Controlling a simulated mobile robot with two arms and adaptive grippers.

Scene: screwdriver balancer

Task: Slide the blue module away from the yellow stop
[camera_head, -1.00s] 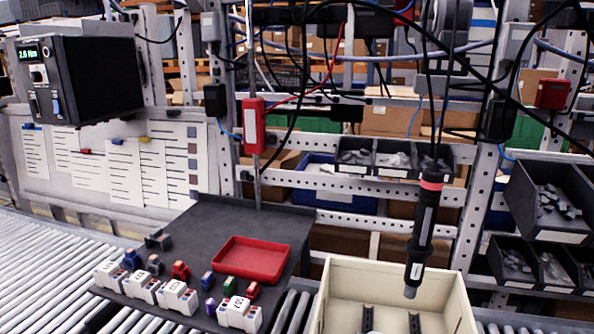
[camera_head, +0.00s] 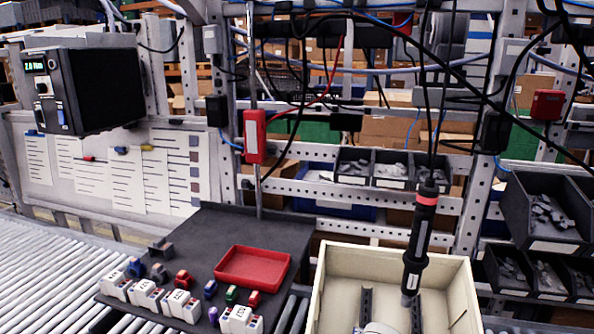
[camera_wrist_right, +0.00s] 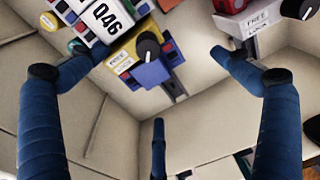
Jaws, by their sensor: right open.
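In the right wrist view, a blue and yellow block (camera_wrist_right: 152,74) with a black knob and a FREE/LOCK label sits on a rail. I cannot tell clearly where the blue module ends and the yellow stop begins. My left gripper is not in view.
A second FREE/LOCK block, red and grey (camera_wrist_right: 245,22), sits to the right in the wrist view. A screwdriver (camera_head: 419,240) hangs over the box. A dark mat (camera_head: 215,225) with a red tray (camera_head: 253,266) and several small modules lies left of the box.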

